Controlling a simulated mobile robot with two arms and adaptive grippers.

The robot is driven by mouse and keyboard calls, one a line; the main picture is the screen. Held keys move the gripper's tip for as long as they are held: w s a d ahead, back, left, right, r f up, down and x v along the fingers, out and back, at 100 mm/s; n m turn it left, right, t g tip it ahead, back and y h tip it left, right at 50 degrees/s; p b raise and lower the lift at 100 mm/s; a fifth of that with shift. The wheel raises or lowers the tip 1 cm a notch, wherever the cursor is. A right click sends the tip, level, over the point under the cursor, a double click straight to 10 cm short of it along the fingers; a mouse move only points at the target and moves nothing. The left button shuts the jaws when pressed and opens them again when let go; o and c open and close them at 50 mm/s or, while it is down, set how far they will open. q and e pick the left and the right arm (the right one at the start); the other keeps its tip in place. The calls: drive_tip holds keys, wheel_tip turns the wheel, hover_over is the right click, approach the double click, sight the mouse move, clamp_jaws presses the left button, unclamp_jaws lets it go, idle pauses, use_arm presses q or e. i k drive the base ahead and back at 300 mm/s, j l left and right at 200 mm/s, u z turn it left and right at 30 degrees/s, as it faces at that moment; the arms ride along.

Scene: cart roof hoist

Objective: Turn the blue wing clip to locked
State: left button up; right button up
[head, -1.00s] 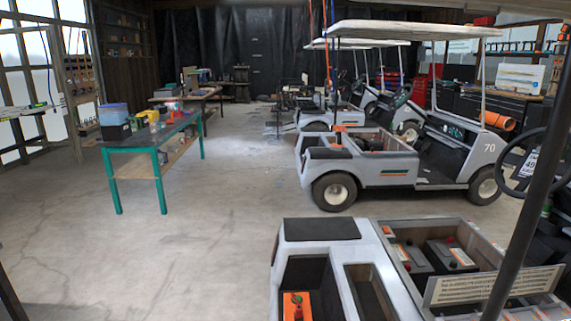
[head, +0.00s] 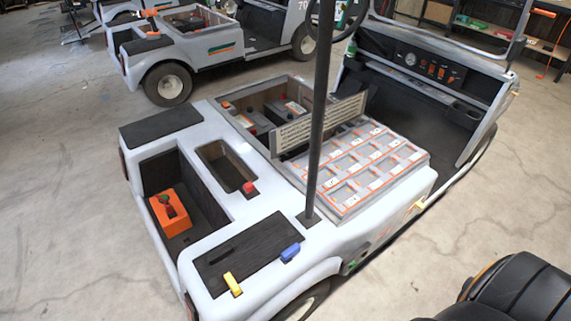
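The blue wing clip (head: 290,252) sits on the white cart's rear deck, at the right edge of a black panel (head: 232,247). It lies lengthwise along that edge, and its locked or unlocked marking is too small to read. A yellow clip (head: 232,284) sits on the near edge of the same panel, turned another way. Neither of my grippers shows in the head view.
A dark roof post (head: 318,120) rises from the cart just beyond the blue clip. An orange box (head: 171,211) stands in a recess to the left. A gridded tray (head: 360,160) lies to the right. A black rounded form (head: 520,290) fills the lower right corner. Bare floor (head: 60,200) lies left.

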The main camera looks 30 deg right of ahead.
sight(286, 255)
drive_tip(key=z, duration=0.95)
